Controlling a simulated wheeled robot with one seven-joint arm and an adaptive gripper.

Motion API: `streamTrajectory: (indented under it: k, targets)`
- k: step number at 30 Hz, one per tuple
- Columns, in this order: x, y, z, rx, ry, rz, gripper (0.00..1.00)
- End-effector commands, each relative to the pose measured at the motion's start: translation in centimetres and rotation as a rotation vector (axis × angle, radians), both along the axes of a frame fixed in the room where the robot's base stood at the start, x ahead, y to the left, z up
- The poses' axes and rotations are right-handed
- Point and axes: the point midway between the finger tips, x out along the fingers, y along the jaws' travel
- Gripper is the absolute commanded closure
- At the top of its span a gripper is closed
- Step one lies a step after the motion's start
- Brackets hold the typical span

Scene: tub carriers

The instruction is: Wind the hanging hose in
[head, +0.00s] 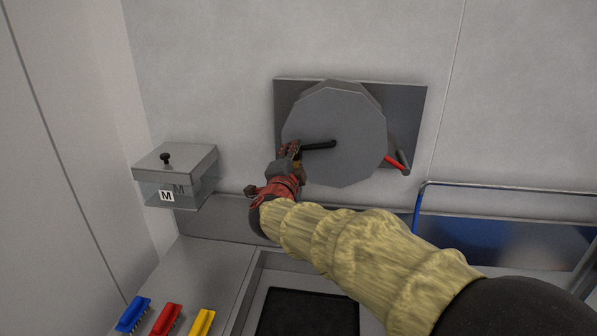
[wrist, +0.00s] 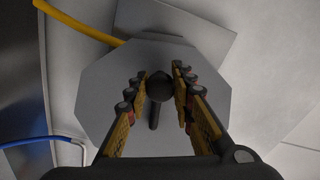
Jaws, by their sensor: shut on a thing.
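The grey hose reel (head: 345,135) is on a dark wall plate, and its eight-sided face also shows in the wrist view (wrist: 110,95). A black crank arm (head: 320,145) runs left from the reel's middle to my gripper (head: 290,155). In the wrist view my gripper (wrist: 159,72) has a finger on each side of the dark round crank knob (wrist: 160,88) and is shut on it. In the wrist view a yellow hose length (wrist: 75,22) leaves the reel at upper left.
A clear box with a grey lid (head: 174,162), marked M, is on the wall at left. Blue, red and yellow brushes (head: 166,320) lie below it. A blue-and-white rail (head: 500,188) runs at right. A black mat (head: 308,312) lies in the basin below my arm.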

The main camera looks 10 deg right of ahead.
Motion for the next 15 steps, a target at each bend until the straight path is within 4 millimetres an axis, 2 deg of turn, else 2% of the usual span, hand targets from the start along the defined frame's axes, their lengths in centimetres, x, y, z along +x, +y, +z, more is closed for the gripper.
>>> streamTrajectory:
  k: [15]
  targets:
    - [-0.1, -0.3, 5.0, 0.464, -0.155, 0.000, 1.00]
